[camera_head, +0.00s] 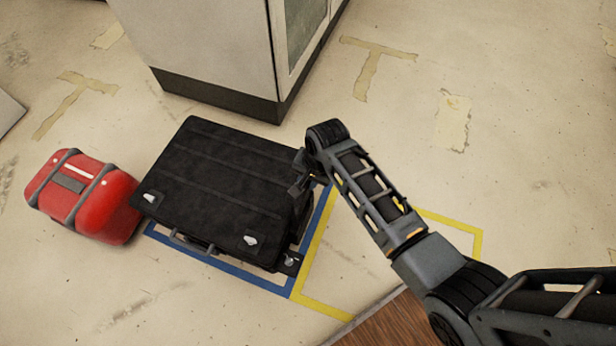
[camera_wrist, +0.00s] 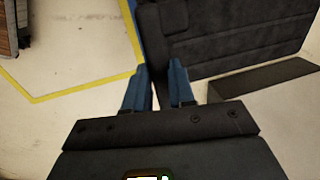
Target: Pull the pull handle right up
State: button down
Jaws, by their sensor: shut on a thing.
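A black suitcase (camera_head: 215,175) lies flat on the floor in the head view, with two silver latches and a carry handle (camera_head: 190,243) along its front edge. My gripper (camera_head: 303,180) is at the suitcase's right side, just beyond its top edge. In the wrist view the two blue fingers of my gripper (camera_wrist: 158,88) are close together beside the dark suitcase wall (camera_wrist: 240,40). They are shut on a part at that side, the pull handle. The fingers and suitcase hide most of it, and how far it is drawn out cannot be told.
A red case (camera_head: 110,205) stands close to the suitcase's left. A white cabinet (camera_head: 205,40) with a dark base is behind it. Blue tape (camera_head: 220,268) and yellow tape (camera_head: 450,222) mark the floor. The floor to the right is clear beyond my arm.

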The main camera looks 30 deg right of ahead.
notch_tip(320, 180, up, 12)
jog(key=p, duration=1)
jog(key=shift+w+r, duration=0.25)
jog(key=shift+r, duration=0.05)
jog(key=c, duration=1.3)
grip_release()
jog(key=o, duration=0.3)
jog(key=shift+o, duration=0.2)
notch_tip(320, 180, up, 7)
jog(key=s, duration=0.1)
jog(key=shift+s+d+r+p, duration=0.2)
jog(key=shift+s+d+p, duration=0.1)
jog(key=shift+d+p, duration=0.15)
